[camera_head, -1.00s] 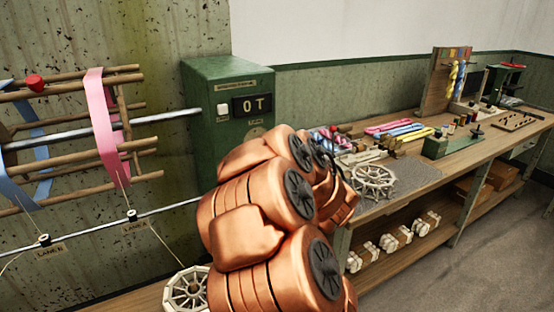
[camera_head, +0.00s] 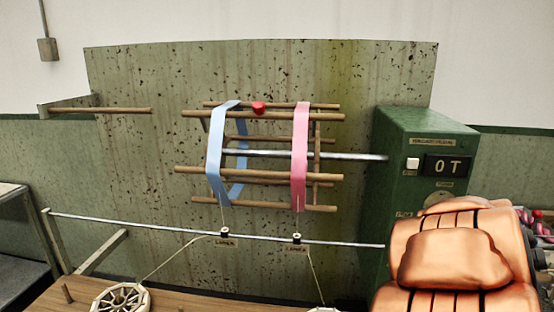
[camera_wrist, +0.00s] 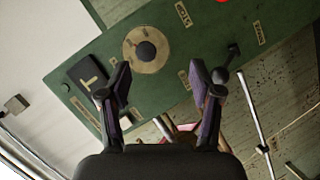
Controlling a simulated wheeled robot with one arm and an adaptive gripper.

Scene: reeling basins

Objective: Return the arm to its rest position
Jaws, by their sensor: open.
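My copper-coloured arm (camera_head: 455,262) fills the lower right of the head view, in front of the green control box (camera_head: 400,170). My gripper does not show in the head view. In the wrist view my gripper (camera_wrist: 160,95) has its two dark fingers apart with nothing between them. It faces the green box's panel (camera_wrist: 190,45), which has a round plate with a dark knob (camera_wrist: 146,51) and a small lever. The distance between fingers and panel is hard to tell.
A wooden reel (camera_head: 260,204) with a blue band (camera_head: 215,165) and a pink band (camera_head: 300,165) is left of the box. A metal guide rod (camera_head: 150,226) runs below it. A spoked wheel (camera_head: 121,299) sits on the wooden bench (camera_head: 55,295).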

